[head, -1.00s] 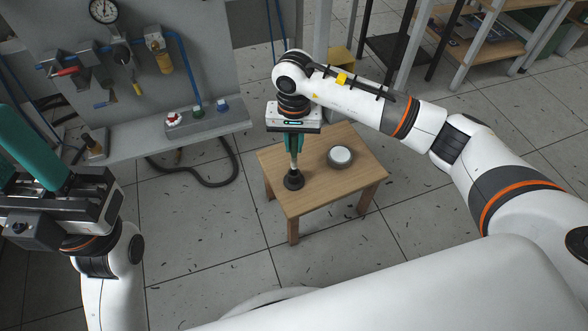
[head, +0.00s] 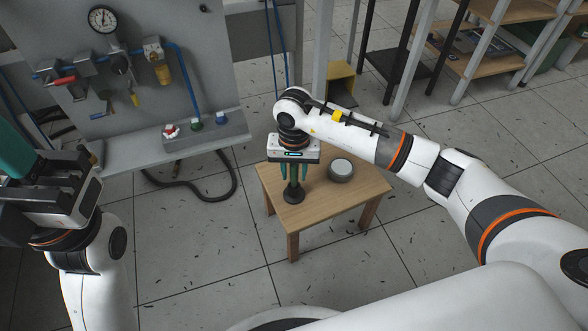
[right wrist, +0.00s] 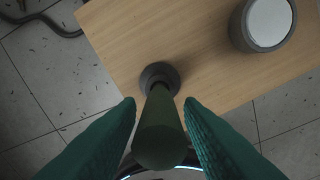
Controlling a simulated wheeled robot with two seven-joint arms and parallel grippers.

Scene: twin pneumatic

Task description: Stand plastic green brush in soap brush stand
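The dark green brush (right wrist: 160,125) stands upright near the left part of the small wooden table, on a dark round foot (right wrist: 160,75). That foot (head: 293,193) also shows in the head view. My right gripper (head: 293,175) points down over the brush. In the right wrist view its two green fingers (right wrist: 160,108) are apart on either side of the handle, with gaps visible. A round grey piece with a pale top (head: 341,169), possibly the soap brush stand, sits to the right. My left gripper (head: 28,165) is partly cut off at the left edge.
The small wooden table (head: 325,205) has bare room at its front. A grey workbench (head: 135,150) with a pressure gauge (head: 103,19), valves and hoses stands at the left. A black hose (head: 205,195) lies on the tiled floor. Shelves (head: 480,55) stand at the back right.

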